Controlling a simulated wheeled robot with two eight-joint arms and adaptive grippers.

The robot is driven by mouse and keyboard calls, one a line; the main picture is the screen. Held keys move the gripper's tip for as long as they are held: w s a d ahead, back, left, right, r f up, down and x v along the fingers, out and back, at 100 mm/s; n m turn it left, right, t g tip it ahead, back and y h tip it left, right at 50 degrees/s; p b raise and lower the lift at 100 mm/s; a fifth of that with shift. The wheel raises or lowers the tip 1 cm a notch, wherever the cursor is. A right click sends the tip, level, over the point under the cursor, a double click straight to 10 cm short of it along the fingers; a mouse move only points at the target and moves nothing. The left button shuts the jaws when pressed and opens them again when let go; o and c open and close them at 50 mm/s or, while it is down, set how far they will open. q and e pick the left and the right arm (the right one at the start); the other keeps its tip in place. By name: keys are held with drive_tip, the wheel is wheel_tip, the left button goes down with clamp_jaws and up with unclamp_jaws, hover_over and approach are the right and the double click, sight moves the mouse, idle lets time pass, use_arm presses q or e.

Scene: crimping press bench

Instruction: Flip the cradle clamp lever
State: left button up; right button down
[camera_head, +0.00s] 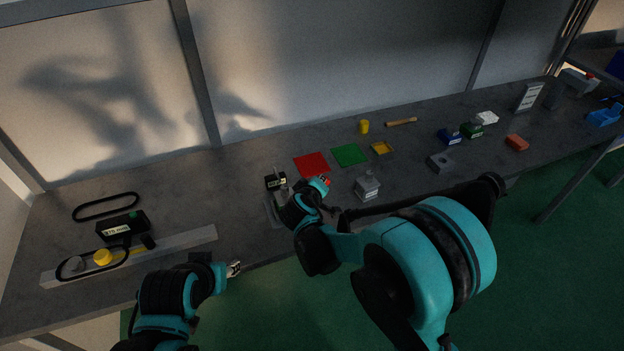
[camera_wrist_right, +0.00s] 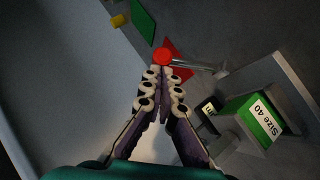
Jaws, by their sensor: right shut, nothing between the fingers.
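The clamp lever is a thin metal rod (camera_wrist_right: 200,67) ending in a red knob (camera_wrist_right: 162,57), in the right wrist view. The knob also shows in the head view (camera_head: 325,180). My right gripper (camera_wrist_right: 162,72) is shut and empty, its fingertips right at the knob; I cannot tell whether they touch. In the head view my right gripper (camera_head: 318,190) covers much of the grey press fixture (camera_head: 272,212).
A black labelled block (camera_head: 276,182) stands just behind the fixture. Red (camera_head: 311,165) and green (camera_head: 349,155) mats lie behind my right gripper. A grey block with a post (camera_head: 367,187) stands to its right. A long grey rail (camera_head: 190,239) and black belts lie at left.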

sight(329, 182)
drive_tip(key=d+y, duration=0.1)
drive_tip(key=d+f+m+g+y, duration=0.1)
drive_tip(key=shift+w+d+f+m, duration=0.15)
drive_tip(key=shift+w+d+m, duration=0.15)
drive_tip(key=shift+w+d, duration=0.1)
drive_tip(key=shift+w+d+f+g+y, duration=0.15)
drive_tip(key=shift+d+f+g+y, duration=0.2)
drive_tip(key=shift+y, duration=0.25)
drive_tip(key=shift+w+d+f+b, duration=0.1)
drive_tip(key=shift+d+f+b, duration=0.05)
drive_tip(key=shift+f+b, duration=0.2)
drive_tip(key=shift+d, duration=0.1)
